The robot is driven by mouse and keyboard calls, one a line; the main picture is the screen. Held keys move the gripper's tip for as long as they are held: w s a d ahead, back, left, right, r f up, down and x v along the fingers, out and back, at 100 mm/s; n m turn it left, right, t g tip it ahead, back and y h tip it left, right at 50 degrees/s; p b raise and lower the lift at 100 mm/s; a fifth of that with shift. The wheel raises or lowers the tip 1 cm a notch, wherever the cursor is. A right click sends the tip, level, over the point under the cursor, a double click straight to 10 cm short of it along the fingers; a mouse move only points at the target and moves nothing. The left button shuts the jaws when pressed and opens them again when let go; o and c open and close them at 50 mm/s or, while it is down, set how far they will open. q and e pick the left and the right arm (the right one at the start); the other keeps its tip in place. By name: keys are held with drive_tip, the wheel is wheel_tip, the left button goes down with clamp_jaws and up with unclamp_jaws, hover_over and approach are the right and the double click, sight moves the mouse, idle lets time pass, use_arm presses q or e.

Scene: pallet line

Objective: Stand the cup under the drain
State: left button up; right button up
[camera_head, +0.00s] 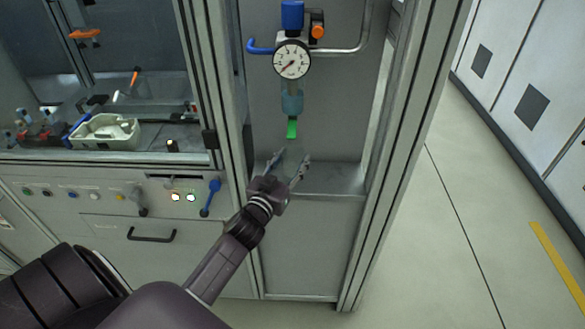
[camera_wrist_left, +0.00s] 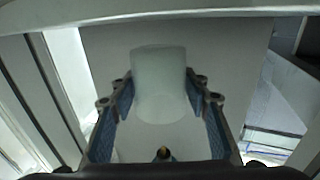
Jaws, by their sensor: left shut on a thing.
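A translucent whitish cup (camera_wrist_left: 158,88) is between the blue-padded fingers of my left gripper (camera_wrist_left: 160,92) in the left wrist view. In the head view my left gripper (camera_head: 291,159) is shut on the cup, which is so clear there that its outline barely shows. The green drain (camera_head: 292,129) hangs below the teal bowl (camera_head: 292,102) of the pressure gauge unit. The gripper's fingertips are a little below the drain in the picture; the exact depth between cup and drain is unclear. My right gripper is not in view.
A bare grey ledge (camera_head: 338,179) lies below and to the right of the gripper, inside a narrow bay. Metal frame posts (camera_head: 396,150) bound the bay. A blue lever (camera_head: 210,197) sticks out of the panel at left. A round gauge (camera_head: 291,60) is above.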

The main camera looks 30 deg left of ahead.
use_arm(q)
wheel_tip(320, 180, down, 2)
drive_tip(key=shift+f, duration=0.25)
drive_tip(key=shift+f, duration=0.15)
drive_tip(key=o, duration=1.1)
drive_tip(key=shift+c, duration=0.2)
drive_tip(key=shift+r, duration=0.2)
drive_tip(key=s+d+p, duration=0.2)
drive_tip(key=s, duration=1)
drive_tip(key=shift+p, duration=0.35)
drive_tip(key=shift+f, duration=0.15)
